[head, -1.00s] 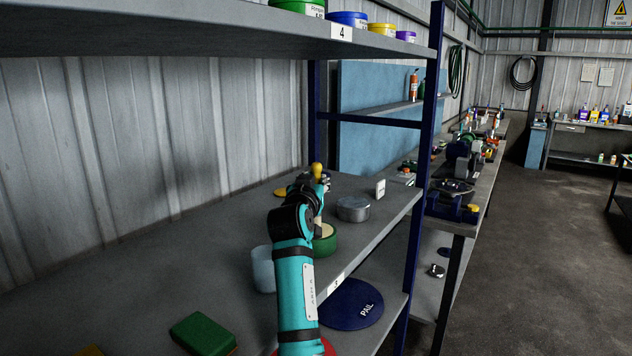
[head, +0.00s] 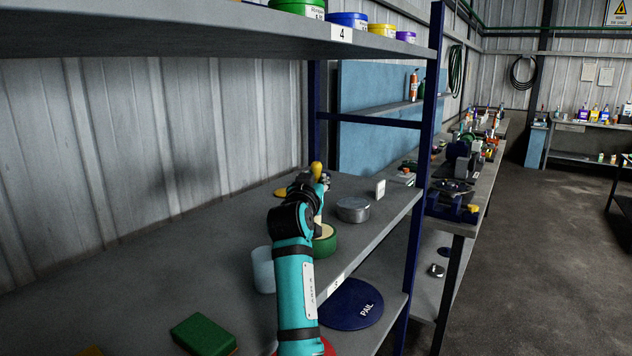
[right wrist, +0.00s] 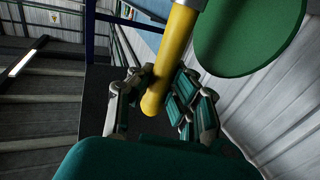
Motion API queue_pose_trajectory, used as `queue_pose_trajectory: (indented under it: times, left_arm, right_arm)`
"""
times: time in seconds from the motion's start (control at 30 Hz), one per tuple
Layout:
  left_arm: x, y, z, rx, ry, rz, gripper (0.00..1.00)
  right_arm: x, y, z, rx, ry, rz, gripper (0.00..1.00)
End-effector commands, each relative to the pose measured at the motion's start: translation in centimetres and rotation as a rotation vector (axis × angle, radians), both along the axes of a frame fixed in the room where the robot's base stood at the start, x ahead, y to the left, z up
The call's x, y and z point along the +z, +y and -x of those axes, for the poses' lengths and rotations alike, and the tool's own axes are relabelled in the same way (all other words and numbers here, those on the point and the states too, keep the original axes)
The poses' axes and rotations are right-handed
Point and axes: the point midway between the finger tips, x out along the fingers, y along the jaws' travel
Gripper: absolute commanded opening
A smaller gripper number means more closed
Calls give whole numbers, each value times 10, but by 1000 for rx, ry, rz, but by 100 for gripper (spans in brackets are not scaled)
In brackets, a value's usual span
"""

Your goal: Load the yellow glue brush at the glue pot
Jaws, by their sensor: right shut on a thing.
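My right gripper (head: 322,182) is above the grey shelf at the picture's middle, partly hidden behind my own arm. In the right wrist view its fingers (right wrist: 160,92) are shut on the yellow handle of the glue brush (right wrist: 174,55). The brush's rounded end points towards the camera, and a silver collar shows at the top edge. In the head view the yellow handle (head: 316,169) sticks up above the gripper; the bristles are hidden. A round green pot with a pale top (head: 326,244) stands on the shelf behind my arm, partly covered. My left gripper is out of view.
A metal tin (head: 353,210) and a white tag (head: 380,188) stand right of the gripper. A pale cup (head: 263,270) is left of my arm. A green block (head: 203,335) lies in front. A blue upright (head: 407,255) and the upper shelf (head: 200,28) border the space.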

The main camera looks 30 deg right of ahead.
Motion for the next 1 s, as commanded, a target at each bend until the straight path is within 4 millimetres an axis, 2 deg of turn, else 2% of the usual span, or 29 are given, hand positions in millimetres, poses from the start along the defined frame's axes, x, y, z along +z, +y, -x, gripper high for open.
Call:
queue_pose_trajectory:
  times: [0.1, 0.7, 1.0]
  left_arm:
    - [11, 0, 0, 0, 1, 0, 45]
    - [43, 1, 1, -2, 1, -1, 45]
    - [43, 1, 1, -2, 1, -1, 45]
  right_arm:
    - [15, 0, 0, 0, -3, 0, 0]
    - [62, 0, 0, 0, -3, 0, 0]
    - [62, 0, 0, 0, -2, 1, 0]
